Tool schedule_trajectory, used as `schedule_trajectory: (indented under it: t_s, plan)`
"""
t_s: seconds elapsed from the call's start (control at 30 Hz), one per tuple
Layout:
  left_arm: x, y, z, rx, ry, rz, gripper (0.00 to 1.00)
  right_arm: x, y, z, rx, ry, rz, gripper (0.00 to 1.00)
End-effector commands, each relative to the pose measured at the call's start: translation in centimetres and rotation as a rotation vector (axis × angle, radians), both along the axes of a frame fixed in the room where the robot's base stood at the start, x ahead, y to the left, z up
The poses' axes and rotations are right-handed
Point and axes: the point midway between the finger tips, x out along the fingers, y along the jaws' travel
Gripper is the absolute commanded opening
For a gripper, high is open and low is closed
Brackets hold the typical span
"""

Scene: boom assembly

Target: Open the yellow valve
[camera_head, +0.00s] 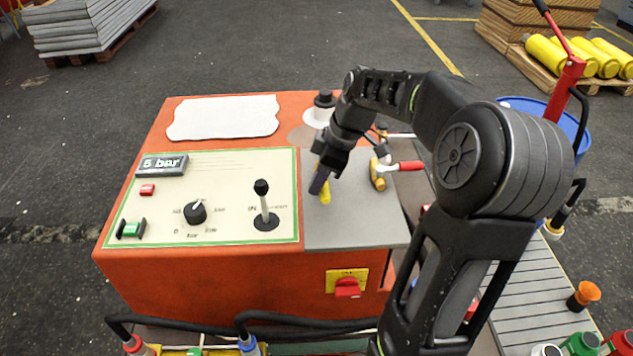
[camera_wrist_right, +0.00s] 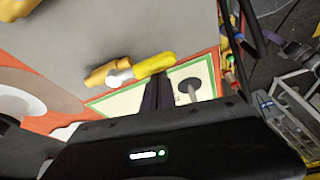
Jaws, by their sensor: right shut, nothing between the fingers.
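The yellow valve has a yellow handle (camera_head: 325,193) that shows beside my right gripper (camera_head: 318,184) on the grey plate in the head view. In the right wrist view the yellow handle (camera_wrist_right: 155,65) extends to the right from a brass body (camera_wrist_right: 103,75), roughly in line with it. In the head view my gripper hides most of the valve body. My right gripper (camera_wrist_right: 157,92) is shut with nothing in it. Its fingertips are close to the handle; I cannot tell whether they touch it. My left gripper is not in view.
The control panel (camera_head: 160,215) with a black-knobbed lever (camera_head: 262,205) is at left. A black-topped white fitting (camera_head: 322,108) stands behind. The front of the grey plate (camera_head: 350,225) is clear.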

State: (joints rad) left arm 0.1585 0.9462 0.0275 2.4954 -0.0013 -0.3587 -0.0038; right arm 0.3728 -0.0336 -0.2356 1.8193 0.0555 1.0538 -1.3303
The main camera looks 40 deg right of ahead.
Motion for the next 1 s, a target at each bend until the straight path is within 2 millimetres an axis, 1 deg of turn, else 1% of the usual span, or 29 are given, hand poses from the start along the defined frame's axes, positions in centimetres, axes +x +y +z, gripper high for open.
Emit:
schedule_trajectory:
  t_s: [0.03, 0.17, 0.27, 0.4, 0.5, 0.7, 0.83, 1.0]
  plan:
    - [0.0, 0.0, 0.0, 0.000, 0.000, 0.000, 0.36, -0.1, -0.2, 0.0, -0.002, 0.003, -0.003, 0.00]
    - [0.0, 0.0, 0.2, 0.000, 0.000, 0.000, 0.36, 0.4, 0.3, 0.1, -0.002, 0.004, -0.002, 0.00]
    - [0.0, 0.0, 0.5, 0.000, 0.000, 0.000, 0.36, 1.2, 1.0, 0.4, -0.001, 0.001, 0.001, 0.00]
    - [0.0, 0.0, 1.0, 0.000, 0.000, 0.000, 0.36, 2.9, 2.4, 1.0, -0.002, 0.001, 0.003, 0.00]
    - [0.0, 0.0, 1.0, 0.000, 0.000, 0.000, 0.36, 2.3, 1.6, 3.1, -0.004, -0.003, -0.004, 0.00]
    - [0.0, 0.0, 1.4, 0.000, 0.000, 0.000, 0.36, 1.3, 0.5, 7.1, -0.003, -0.003, -0.004, 0.00]
    - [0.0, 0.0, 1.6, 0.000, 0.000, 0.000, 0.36, 0.9, 0.0, 8.9, -0.002, -0.001, -0.002, 0.00]
    - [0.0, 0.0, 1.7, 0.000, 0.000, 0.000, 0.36, 0.6, -0.3, 10.0, -0.001, 0.000, -0.001, 0.00]
